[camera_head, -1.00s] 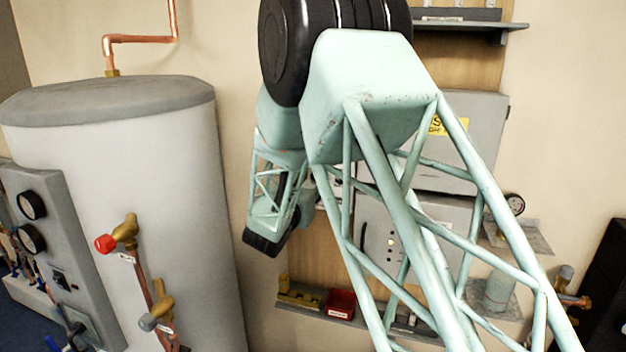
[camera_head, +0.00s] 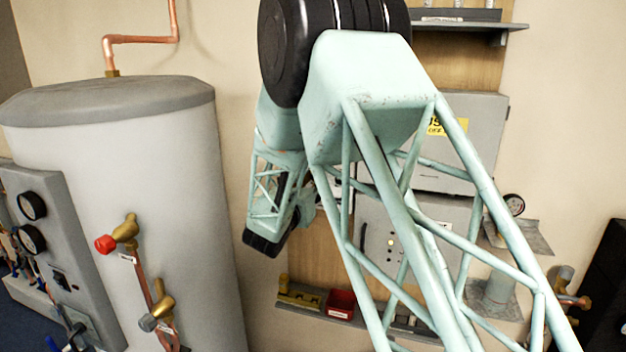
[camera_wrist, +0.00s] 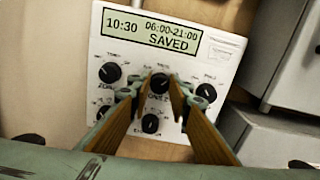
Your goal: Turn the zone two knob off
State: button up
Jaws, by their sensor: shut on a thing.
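A white control panel (camera_wrist: 222,62) fills the middle of the wrist view. Its display (camera_wrist: 150,32) reads 10:30, 06:00-21:00, SAVED. A row of black knobs sits below: a left knob (camera_wrist: 110,72), a middle knob (camera_wrist: 159,83) and a right knob (camera_wrist: 205,92), with a lower knob (camera_wrist: 150,124) beneath. The labels are too small and partly covered to read surely, so I cannot confirm which is zone two. My gripper (camera_wrist: 157,91) has its wood-coloured fingers on both sides of the middle knob, shut on it. In the head view my arm hides the panel and my fingertips.
A grey cabinet (camera_wrist: 279,145) and a grey box stand close at the panel's right. In the head view, a grey tank (camera_head: 165,150) with copper pipes (camera_head: 140,40) is at left.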

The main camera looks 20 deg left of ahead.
jog(key=n+p, duration=0.3)
jog(key=n, duration=0.7)
jog(key=shift+a+f+p, duration=0.1)
jog(key=shift+p, duration=0.3)
jog(key=n+p, duration=0.2)
jog(key=n, duration=0.3)
jog(key=shift+p, duration=0.3)
jog(key=shift+f+n+p, duration=0.1)
jog(key=shift+n+p, duration=0.4)
jog(key=shift+n, duration=0.4)
jog(key=o, duration=0.8)
jog(key=shift+o, duration=0.2)
